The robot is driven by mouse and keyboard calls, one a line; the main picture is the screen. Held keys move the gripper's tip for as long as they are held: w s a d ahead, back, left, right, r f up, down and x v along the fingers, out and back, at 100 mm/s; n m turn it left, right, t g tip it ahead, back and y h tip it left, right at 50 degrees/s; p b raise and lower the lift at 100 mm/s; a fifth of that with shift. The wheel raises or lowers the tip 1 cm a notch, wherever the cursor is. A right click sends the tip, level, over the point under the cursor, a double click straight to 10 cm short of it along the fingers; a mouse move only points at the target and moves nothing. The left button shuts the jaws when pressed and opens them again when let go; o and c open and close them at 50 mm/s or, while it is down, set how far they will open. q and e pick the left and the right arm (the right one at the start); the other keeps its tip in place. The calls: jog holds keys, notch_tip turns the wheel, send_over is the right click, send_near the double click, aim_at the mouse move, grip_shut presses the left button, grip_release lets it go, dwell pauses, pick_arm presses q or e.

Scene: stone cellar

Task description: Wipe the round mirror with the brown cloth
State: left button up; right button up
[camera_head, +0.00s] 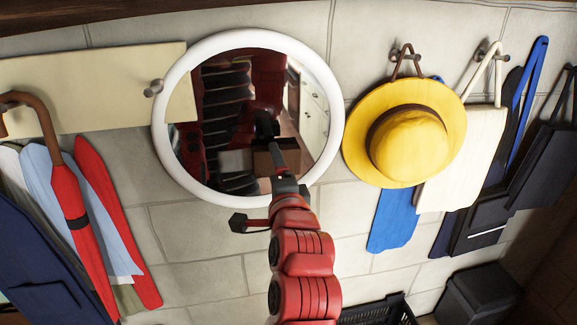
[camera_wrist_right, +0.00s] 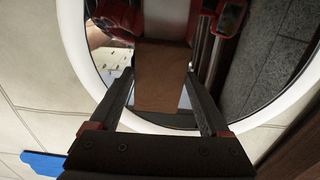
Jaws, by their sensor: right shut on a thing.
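The round mirror (camera_head: 215,130) hangs on the stone wall in a thick white frame. Its glass reflects red and dark parts of my own body. My right gripper (camera_head: 285,172) is in front of the lower right part of the glass. It is shut on the brown cloth (camera_head: 290,157), a flat brown piece. In the right wrist view, the cloth (camera_wrist_right: 163,75) sits between the two fingers (camera_wrist_right: 161,80), with the mirror (camera_wrist_right: 75,45) behind it. I cannot tell whether the cloth touches the glass. My left gripper is not in view.
A yellow hat (camera_head: 415,145) and a cream bag (camera_head: 465,165) hang close right of the mirror. A cream board (camera_head: 80,85) and a red umbrella (camera_head: 72,195) are on the left. A black crate (camera_head: 378,312) and dark bin (camera_head: 482,295) stand low right.

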jog(key=shift+s+a+b, duration=0.1)
jog(key=shift+s+a, duration=0.15)
jog(key=shift+a, duration=0.5)
jog(key=shift+s+a+b, duration=0.15)
jog(key=shift+s+a, duration=0.05)
jog(key=shift+a, duration=0.6)
jog(key=shift+s+a+b, duration=0.1)
jog(key=shift+s+a, duration=0.15)
jog(key=shift+a, duration=0.5)
jog(key=shift+s+a+b, duration=0.15)
jog(key=shift+a+b, duration=0.2)
jog(key=shift+a, duration=0.3)
jog(key=shift+s+a+b, duration=0.15)
jog(key=shift+a+b, duration=0.2)
jog(key=shift+a, duration=0.25)
jog(key=shift+s+a, duration=0.15)
jog(key=shift+a, duration=0.25)
jog(key=a+b, duration=0.2)
jog(key=shift+s+a+f, duration=0.15)
jog(key=shift+s+a, duration=0.15)
jog(key=shift+s, duration=0.05)
jog(key=shift+s+a+b, duration=0.15)
jog(key=shift+a+b, duration=0.2)
jog(key=shift+a, duration=0.1)
jog(key=shift+r, duration=0.2)
